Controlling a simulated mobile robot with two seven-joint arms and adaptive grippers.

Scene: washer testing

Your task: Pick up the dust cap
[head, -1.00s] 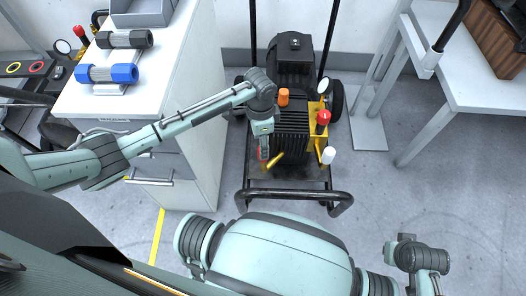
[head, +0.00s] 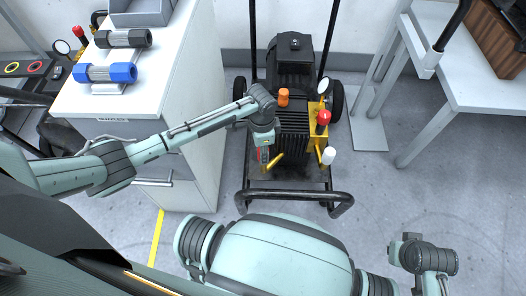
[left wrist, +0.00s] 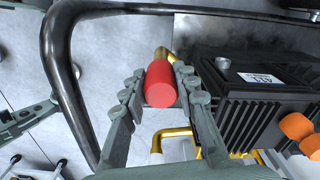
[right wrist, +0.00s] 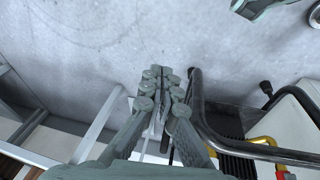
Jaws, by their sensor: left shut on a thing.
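The dust cap is a red cylinder (left wrist: 160,84) between the fingers of my left gripper (left wrist: 163,85) in the left wrist view. The left gripper is shut on it, with finger pads touching both sides. A yellow pipe (left wrist: 163,54) lies just behind the cap; I cannot tell whether the cap is still on it. In the head view the left gripper (head: 263,152) is at the front left of the black pump unit (head: 291,130), and only a little red shows. In the right wrist view my right gripper (right wrist: 161,78) is shut and empty.
The unit stands on a cart with a black tube handle (head: 295,194). It carries an orange cap (head: 283,96), a red knob (head: 323,117) and a white cap (head: 329,155). A white cabinet (head: 190,110) stands left and a white table (head: 480,75) right. Floor at right is open.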

